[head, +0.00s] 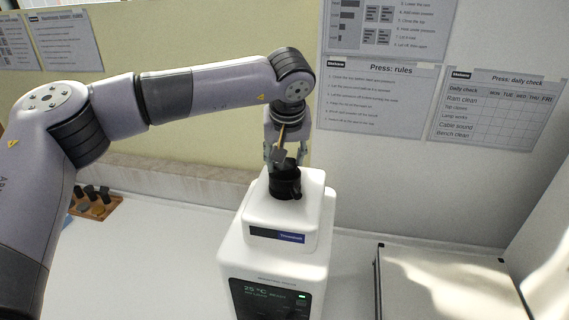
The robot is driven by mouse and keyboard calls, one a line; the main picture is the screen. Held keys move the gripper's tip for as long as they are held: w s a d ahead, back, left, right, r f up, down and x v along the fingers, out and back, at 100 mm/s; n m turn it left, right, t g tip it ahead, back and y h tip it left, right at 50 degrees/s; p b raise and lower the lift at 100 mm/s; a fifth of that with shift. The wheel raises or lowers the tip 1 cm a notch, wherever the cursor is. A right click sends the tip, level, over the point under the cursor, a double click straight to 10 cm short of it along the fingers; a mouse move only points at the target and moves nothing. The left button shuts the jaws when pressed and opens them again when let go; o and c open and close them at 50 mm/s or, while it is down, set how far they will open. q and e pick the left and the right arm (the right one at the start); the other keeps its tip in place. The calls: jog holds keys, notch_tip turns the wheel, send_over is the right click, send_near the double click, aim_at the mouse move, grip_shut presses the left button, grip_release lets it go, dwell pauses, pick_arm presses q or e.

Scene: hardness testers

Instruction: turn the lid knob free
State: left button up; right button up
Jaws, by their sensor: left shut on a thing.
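A white hardness tester (275,262) stands on the bench in the middle of the head view, with a dark display on its front. A black lid knob (286,188) sits on its top. My left gripper (286,168) points down from above and is shut on the knob. The fingers hide the knob's upper part. I cannot tell from this view how far the knob is turned. My right gripper is not in view.
A wooden rack (97,205) with several dark pieces stands at the left. A pale flat-topped box (450,285) is at the lower right. Paper sheets (373,97) hang on the wall behind.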

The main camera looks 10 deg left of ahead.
pick_arm(q)
jog(key=n+y+b, duration=0.1)
jog(key=n, duration=0.1)
jog(key=shift+w+d+n, duration=0.1)
jog(key=shift+n, duration=0.3)
jog(key=shift+d+n+g+y, duration=0.1)
jog(key=shift+n+g+y, duration=0.2)
jog(key=shift+n, duration=0.6)
jog(key=shift+r+n+g+y, duration=0.1)
jog(key=shift+n+g+y, duration=0.2)
jog(key=shift+n, duration=0.7)
jog(key=n+p, duration=0.1)
jog(key=n, duration=0.1)
jog(key=n+g+y+p, duration=0.1)
jog(key=n, duration=0.1)
jog(key=shift+w+r+g, duration=0.1)
jog(key=shift+w+g, duration=0.1)
jog(key=shift+g, duration=0.1)
jog(key=shift+w+n+g+p, duration=0.1)
jog(key=shift+n+g+p, duration=0.4)
jog(key=shift+n, duration=0.55)
jog(key=shift+n+g+p, duration=0.2)
jog(key=shift+n+p, duration=0.45)
jog(key=shift+n, duration=0.4)
jog(key=o, duration=1.2)
jog(key=shift+c, duration=0.2)
jog(key=shift+d, duration=0.1)
